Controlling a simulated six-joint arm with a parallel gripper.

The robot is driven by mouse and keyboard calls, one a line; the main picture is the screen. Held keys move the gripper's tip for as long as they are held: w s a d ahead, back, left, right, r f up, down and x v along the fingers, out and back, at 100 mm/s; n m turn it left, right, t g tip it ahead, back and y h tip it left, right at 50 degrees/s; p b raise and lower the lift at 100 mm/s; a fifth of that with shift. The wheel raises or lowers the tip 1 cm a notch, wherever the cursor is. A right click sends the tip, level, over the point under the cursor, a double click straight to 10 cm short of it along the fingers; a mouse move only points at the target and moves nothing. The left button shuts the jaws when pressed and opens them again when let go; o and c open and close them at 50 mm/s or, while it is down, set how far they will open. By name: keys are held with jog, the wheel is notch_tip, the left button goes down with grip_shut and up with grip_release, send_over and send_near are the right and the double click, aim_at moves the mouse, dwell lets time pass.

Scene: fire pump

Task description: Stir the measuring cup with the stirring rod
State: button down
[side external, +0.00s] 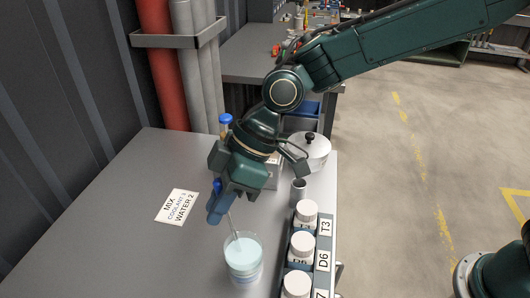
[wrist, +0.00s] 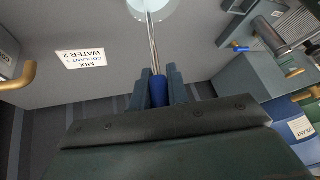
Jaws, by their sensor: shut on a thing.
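The measuring cup (side external: 244,272) is clear, holds pale blue liquid, and stands near the front of the grey table. Its pale round opening shows at the top of the wrist view (wrist: 152,7). My gripper (side external: 221,205) is above and slightly left of the cup, shut on the blue handle of the stirring rod (side external: 232,225). In the wrist view the handle sits between the two fingers (wrist: 159,88), and the thin rod (wrist: 152,40) runs to the cup. The rod slants down into the cup's mouth. Its lower end is hidden in the liquid, so its depth cannot be told.
A rack (side external: 323,262) of white-capped bottles stands right of the cup along the table edge. A mix label (side external: 177,206) lies left; the table's left side is clear.

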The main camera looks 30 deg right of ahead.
jog(key=shift+s+d+f, duration=0.1)
jog(key=shift+s+f, duration=0.05)
jog(key=shift+f, duration=0.7)
jog(key=shift+s+f, duration=0.2)
jog(key=shift+f, duration=0.7)
jog(key=shift+s+d+f, duration=0.1)
jog(key=shift+s+f, duration=0.05)
jog(key=shift+f, duration=0.7)
jog(key=shift+a, duration=0.1)
